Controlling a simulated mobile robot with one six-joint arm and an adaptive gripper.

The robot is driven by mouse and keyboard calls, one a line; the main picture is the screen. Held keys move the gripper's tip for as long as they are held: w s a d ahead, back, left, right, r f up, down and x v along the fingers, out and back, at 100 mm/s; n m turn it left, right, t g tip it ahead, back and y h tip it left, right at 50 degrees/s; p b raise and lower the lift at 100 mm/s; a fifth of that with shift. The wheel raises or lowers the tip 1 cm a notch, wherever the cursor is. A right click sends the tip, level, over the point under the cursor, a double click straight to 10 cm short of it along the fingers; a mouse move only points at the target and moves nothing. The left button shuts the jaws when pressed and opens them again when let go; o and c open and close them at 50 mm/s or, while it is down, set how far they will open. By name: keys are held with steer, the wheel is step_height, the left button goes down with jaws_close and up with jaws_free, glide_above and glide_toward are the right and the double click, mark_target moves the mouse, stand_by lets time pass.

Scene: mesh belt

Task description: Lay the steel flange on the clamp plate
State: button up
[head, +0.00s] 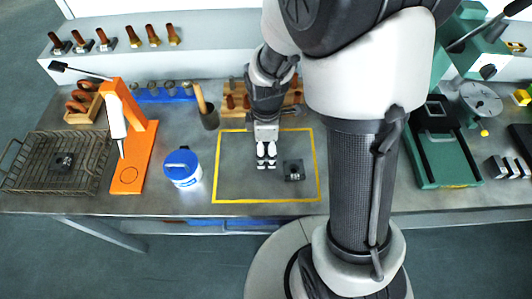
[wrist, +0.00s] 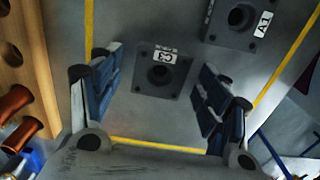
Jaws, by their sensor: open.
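Two dark square steel flanges with a round bored boss show in the wrist view. The flange labelled C3 (wrist: 160,88) lies on the bench between my open fingers, with no finger clearly touching it. The flange labelled A1 (wrist: 231,32) lies farther up and right; it appears to be the one in the head view (head: 294,171), just right of my gripper. My gripper (head: 266,162) is open and empty, pointing down inside the yellow outline. It hides the C3 flange in the head view. The orange clamp plate (head: 128,186), marked with a ring, stands bare at left under its toggle clamp.
A blue-and-white tub (head: 183,168) stands between the clamp and the yellow outline (head: 216,180). A wire basket (head: 30,172) at far left holds another dark block. A cup (head: 208,118) with a handle and a wooden rack (wrist: 30,70) stand behind. A green machine (head: 445,160) stands right.

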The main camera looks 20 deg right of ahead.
steer(key=shift+r, duration=0.1)
steer(key=c, duration=1.5)
steer(key=shift+r, duration=0.1)
